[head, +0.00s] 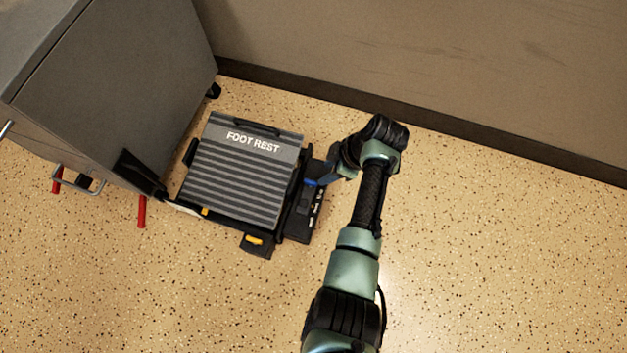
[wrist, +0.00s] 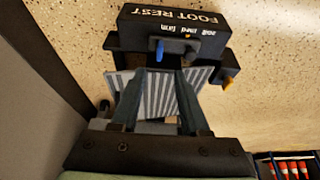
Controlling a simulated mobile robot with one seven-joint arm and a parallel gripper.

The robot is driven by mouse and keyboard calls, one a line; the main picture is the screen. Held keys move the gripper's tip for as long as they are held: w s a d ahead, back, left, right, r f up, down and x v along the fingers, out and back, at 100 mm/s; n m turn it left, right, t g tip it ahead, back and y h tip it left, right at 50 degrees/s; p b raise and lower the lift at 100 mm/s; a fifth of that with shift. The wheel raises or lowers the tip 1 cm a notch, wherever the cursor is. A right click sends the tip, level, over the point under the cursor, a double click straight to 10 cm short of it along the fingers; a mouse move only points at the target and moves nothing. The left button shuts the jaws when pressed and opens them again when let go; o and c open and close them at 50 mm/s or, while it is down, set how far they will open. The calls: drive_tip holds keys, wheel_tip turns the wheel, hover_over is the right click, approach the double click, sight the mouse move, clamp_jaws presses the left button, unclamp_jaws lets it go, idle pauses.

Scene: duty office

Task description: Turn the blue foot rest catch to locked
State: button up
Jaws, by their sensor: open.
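The foot rest (head: 240,180) stands on the floor in the head view, with a ribbed grey top and a dark side panel at its right. The blue catch (head: 311,182) shows as a small blue piece on that panel, partly hidden by my gripper (head: 322,176). In the wrist view the blue catch (wrist: 159,47) stands out from the dark panel (wrist: 198,25), which has white lettering. My gripper (wrist: 166,74) is open and empty, its two fingers apart, pointing at the panel just short of the blue catch. Contact cannot be told.
A grey cabinet (head: 120,85) stands left of the foot rest. A wall (head: 430,60) runs behind. A yellow-orange tab (head: 254,240) sits at the foot rest's front; an orange piece (wrist: 228,83) shows in the wrist view. The floor at right is clear.

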sight(311, 181)
drive_tip(key=b+x, duration=0.6)
drive_tip(key=x, duration=0.4)
clamp_jaws()
